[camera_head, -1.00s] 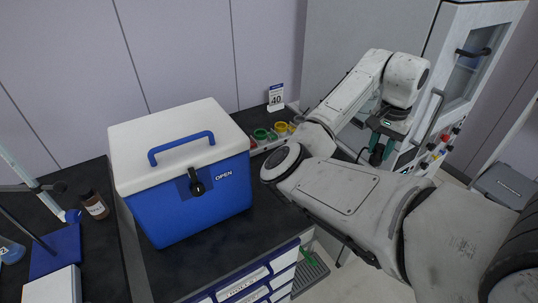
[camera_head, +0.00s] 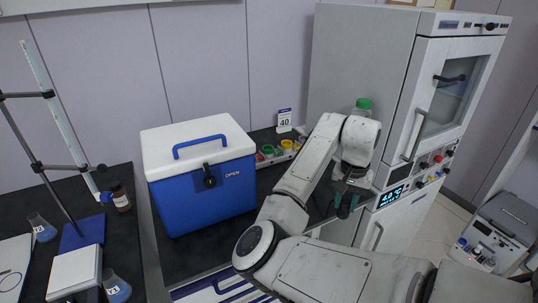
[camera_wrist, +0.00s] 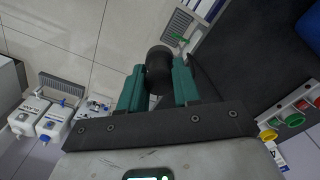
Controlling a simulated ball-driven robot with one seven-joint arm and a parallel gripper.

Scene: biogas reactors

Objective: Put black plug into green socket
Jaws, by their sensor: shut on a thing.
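My gripper (camera_wrist: 158,78) has teal fingers and is shut on a black, rounded piece, the black plug (camera_wrist: 158,62), in the wrist view. A green round cup (camera_head: 267,150) stands in a row of coloured cups at the back of the bench, apart from my gripper. The green cup also shows at the right of the wrist view (camera_wrist: 295,119). I cannot tell whether it is the green socket.
A blue cool box (camera_head: 205,200) with a white lid stands on the dark bench. A number 40 sign (camera_head: 284,120) stands behind the cups. The white cabinet (camera_head: 365,65) has a row of coloured round fittings (camera_head: 437,159). Floor tiles lie below my gripper.

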